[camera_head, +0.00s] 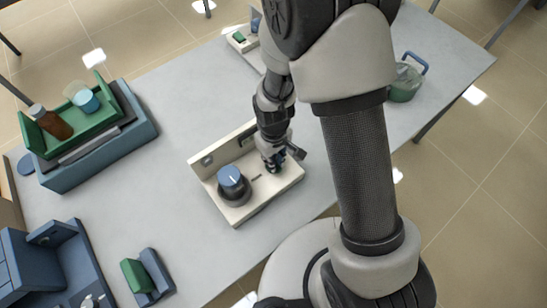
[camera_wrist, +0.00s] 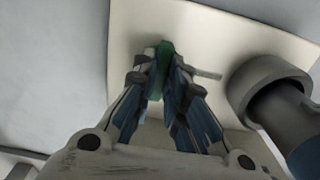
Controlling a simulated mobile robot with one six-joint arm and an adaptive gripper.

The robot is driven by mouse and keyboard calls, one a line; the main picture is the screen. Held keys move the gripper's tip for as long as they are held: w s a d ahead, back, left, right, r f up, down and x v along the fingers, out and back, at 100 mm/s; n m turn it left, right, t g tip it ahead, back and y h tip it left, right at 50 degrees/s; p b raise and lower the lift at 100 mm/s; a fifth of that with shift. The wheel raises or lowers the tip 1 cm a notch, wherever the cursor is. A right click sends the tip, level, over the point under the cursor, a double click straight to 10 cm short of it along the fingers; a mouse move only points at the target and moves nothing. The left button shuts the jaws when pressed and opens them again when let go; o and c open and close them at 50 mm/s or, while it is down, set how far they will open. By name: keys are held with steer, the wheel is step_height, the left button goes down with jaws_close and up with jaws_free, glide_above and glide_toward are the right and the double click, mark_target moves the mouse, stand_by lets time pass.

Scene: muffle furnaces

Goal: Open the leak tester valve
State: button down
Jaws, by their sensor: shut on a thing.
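The leak tester (camera_head: 250,205) is a cream, L-shaped unit on the table, and its base fills much of the wrist view (camera_wrist: 210,30). A blue knob on a dark grey collar (camera_head: 232,180) stands on its left part; the grey collar shows at the right of the wrist view (camera_wrist: 262,85). My gripper (camera_head: 273,164) is low over the right part of the base. In the wrist view, my gripper (camera_wrist: 158,70) is shut on a small green valve handle (camera_wrist: 163,52). The fingers hide most of the handle, so its angle is unclear.
A green tray (camera_head: 100,119) with a brown bottle and a blue-lidded jar sits on a blue-grey box at the left. Blue equipment (camera_head: 50,265) and a green-and-blue block stand at the lower left. A green basket (camera_head: 405,85) stands at the right. Table left of the tester is clear.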

steer(key=c, duration=1.6)
jaws_free()
steer(key=shift+r, duration=0.1)
step_height(320, 180, up, 12)
